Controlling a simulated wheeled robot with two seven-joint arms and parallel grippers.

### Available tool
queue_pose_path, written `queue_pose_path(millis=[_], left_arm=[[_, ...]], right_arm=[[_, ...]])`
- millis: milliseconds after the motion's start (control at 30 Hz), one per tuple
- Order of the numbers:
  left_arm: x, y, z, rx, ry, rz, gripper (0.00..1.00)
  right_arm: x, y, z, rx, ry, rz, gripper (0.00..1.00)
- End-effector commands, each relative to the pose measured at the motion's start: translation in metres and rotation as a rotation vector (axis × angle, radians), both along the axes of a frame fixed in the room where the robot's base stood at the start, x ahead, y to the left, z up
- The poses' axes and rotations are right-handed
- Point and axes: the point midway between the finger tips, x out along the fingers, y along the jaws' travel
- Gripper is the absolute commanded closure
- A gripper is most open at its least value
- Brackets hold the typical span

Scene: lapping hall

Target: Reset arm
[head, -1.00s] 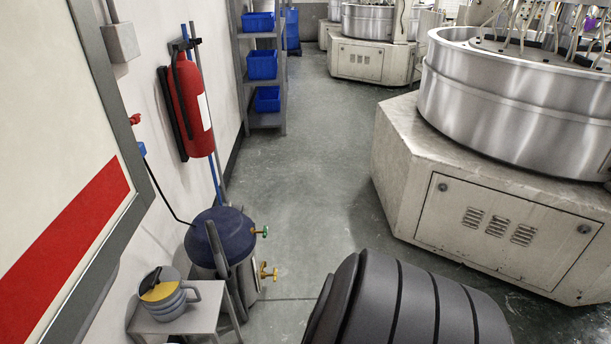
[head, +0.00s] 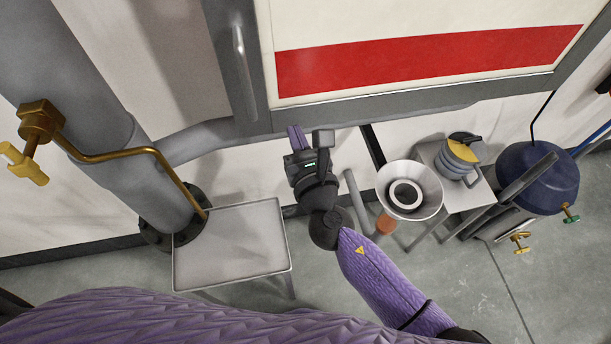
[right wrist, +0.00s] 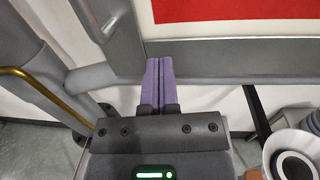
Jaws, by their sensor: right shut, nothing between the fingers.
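My right gripper (head: 297,138) is in the middle of the head view, at the end of my purple-sleeved arm. It points toward the wall, just below the lower frame of the red-striped panel. In the right wrist view its two purple fingers (right wrist: 159,75) lie together, shut with nothing between them. It appears to hang clear of things, but its exact distance from the panel frame cannot be told. My left gripper does not show in either view.
A grey tray table (head: 232,243) stands left of my gripper, by a thick pipe (head: 70,85) with a brass valve (head: 40,122). A white funnel (head: 432,188), a small stand with a yellow-topped jug (head: 458,155) and a blue-topped tank (head: 540,178) are right. Floor is open at lower right.

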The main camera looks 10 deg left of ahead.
Motion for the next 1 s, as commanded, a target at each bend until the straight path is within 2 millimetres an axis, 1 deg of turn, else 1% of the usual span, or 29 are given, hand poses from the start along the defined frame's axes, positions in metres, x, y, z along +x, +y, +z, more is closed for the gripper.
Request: queue_pose_path(millis=[33,133,300,400,567,633,667,733,767,800,833,867,900,933,967,1000], left_arm=[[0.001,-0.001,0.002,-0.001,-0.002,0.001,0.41],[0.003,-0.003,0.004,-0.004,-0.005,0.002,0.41],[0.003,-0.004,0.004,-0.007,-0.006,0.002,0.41],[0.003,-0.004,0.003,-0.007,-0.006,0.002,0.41],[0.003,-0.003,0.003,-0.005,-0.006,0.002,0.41],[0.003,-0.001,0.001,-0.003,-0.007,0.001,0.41],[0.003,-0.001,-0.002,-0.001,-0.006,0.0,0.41],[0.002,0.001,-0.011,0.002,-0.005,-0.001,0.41],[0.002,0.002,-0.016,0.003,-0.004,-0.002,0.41],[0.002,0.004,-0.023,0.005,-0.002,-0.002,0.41],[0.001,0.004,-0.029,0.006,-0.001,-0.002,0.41],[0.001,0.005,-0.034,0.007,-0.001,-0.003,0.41],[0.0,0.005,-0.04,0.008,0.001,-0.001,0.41],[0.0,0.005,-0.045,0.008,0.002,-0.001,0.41],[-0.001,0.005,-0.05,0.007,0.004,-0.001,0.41],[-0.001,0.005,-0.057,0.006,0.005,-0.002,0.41]], right_arm=[[-0.008,-0.003,0.0,-0.002,0.001,0.001,1.0],[-0.025,-0.01,0.0,-0.001,0.002,0.001,1.0],[-0.054,-0.021,-0.002,-0.002,0.004,0.002,1.0],[-0.066,-0.025,-0.002,-0.002,0.002,0.001,1.0],[-0.071,-0.027,-0.001,-0.001,0.002,0.002,1.0],[-0.07,-0.029,-0.01,0.015,0.034,-0.006,1.0],[-0.068,-0.032,-0.022,0.036,0.075,-0.017,1.0],[-0.064,-0.047,-0.067,0.134,0.243,-0.07,1.0],[-0.064,-0.056,-0.094,0.2,0.345,-0.111,1.0],[-0.067,-0.072,-0.134,0.308,0.495,-0.186,1.0],[-0.071,-0.085,-0.165,0.398,0.608,-0.256,1.0],[-0.078,-0.099,-0.194,0.495,0.717,-0.336,1.0],[-0.091,-0.117,-0.232,0.631,0.851,-0.455,1.0],[-0.103,-0.131,-0.259,0.738,0.942,-0.555,1.0],[-0.117,-0.145,-0.285,0.852,1.023,-0.664,1.0],[-0.139,-0.163,-0.318,1.008,1.114,-0.824,1.0]])
